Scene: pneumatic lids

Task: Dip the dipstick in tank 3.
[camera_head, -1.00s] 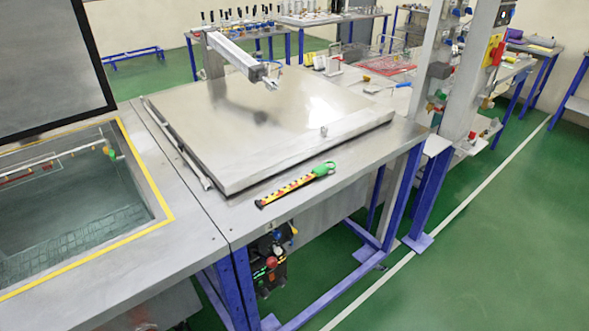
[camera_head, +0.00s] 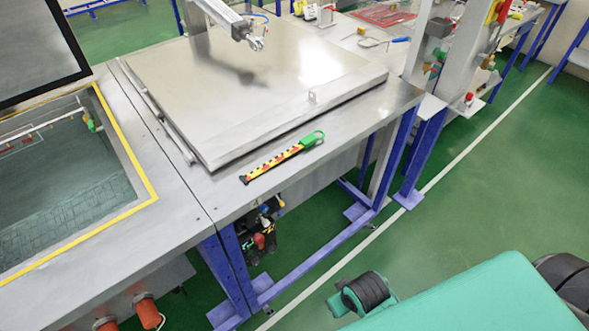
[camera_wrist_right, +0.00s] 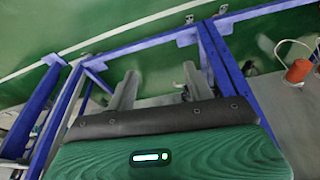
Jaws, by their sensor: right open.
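The dipstick (camera_head: 282,157), yellow and red with a green looped handle at its right end, lies flat on the front ledge of the metal bench. Behind it, a flat steel lid (camera_head: 260,85) covers one tank. At the left, another tank (camera_head: 70,185) with a yellow-edged rim stands open, its dark lid (camera_head: 35,45) raised. No tank number is readable. My right gripper (camera_wrist_right: 160,90) is open and empty over the floor and blue bench legs in the right wrist view, away from the dipstick. My left gripper is not in view.
A pneumatic cylinder (camera_head: 222,14) reaches over the closed lid, which has a small lug (camera_head: 312,97) at its front. Blue bench legs (camera_head: 235,268) and orange fittings (camera_head: 146,310) are below. An upright post (camera_head: 432,45) stands at the right.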

